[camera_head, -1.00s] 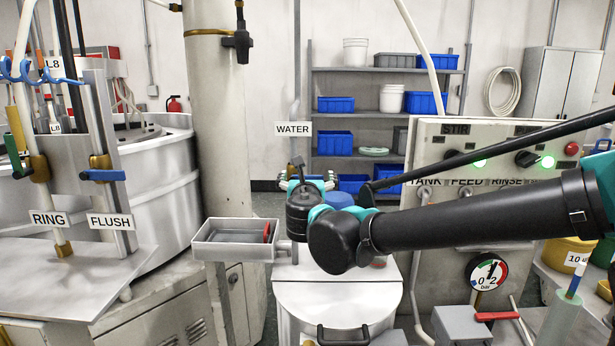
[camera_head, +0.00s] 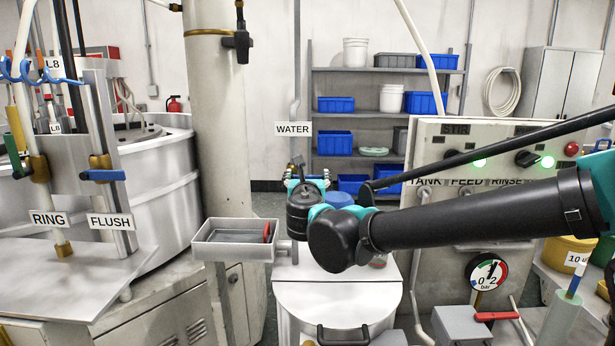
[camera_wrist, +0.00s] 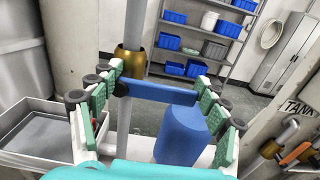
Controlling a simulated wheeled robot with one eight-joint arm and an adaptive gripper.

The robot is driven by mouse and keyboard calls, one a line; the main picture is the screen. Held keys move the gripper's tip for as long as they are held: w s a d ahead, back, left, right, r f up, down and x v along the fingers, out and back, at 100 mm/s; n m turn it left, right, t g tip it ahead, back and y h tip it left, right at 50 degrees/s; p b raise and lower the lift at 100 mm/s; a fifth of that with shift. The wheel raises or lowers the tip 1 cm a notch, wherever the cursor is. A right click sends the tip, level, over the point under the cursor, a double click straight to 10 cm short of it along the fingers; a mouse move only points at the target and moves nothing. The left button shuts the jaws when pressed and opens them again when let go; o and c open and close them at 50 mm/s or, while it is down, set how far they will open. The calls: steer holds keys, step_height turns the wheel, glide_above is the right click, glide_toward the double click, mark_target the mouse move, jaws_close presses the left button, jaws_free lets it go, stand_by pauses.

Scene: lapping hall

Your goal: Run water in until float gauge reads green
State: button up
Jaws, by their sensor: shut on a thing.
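In the wrist view a blue valve lever (camera_wrist: 165,94) reaches sideways from a brass valve body (camera_wrist: 129,62) on an upright grey pipe (camera_wrist: 136,22). My gripper (camera_wrist: 158,88) is shut on this lever, which spans between its green padded fingers. In the head view the WATER sign (camera_head: 293,129) hangs on the same pipe, and my gripper (camera_head: 307,181) is below it, with the lever mostly hidden by my wrist. A dial (camera_head: 487,274) marked 0 and 2 with coloured bands sits low on the right; I cannot make out a float gauge.
A shallow grey tray (camera_head: 235,240) is left of my wrist. A blue container (camera_wrist: 182,135) stands close below the lever. RING and FLUSH valves, with a blue FLUSH lever (camera_head: 103,175), are on the left. A control panel (camera_head: 440,150) is on the right.

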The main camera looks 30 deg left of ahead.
steer(key=shift+r+n, duration=0.1)
steer(key=shift+n, duration=0.2)
steer(key=shift+s+a+r+n, duration=0.15)
steer(key=shift+r+n, duration=0.15)
steer(key=shift+n, duration=0.6)
steer(key=shift+a+r+n, duration=0.2)
steer(key=shift+r+n, duration=0.05)
steer(key=shift+n, duration=0.65)
steer(key=shift+s+a+r+n, duration=0.15)
steer(key=shift+r+n, duration=0.15)
steer(key=shift+n, duration=0.6)
steer(key=shift+w, duration=0.1)
steer(key=o, duration=1.7)
steer(key=v, duration=1.2)
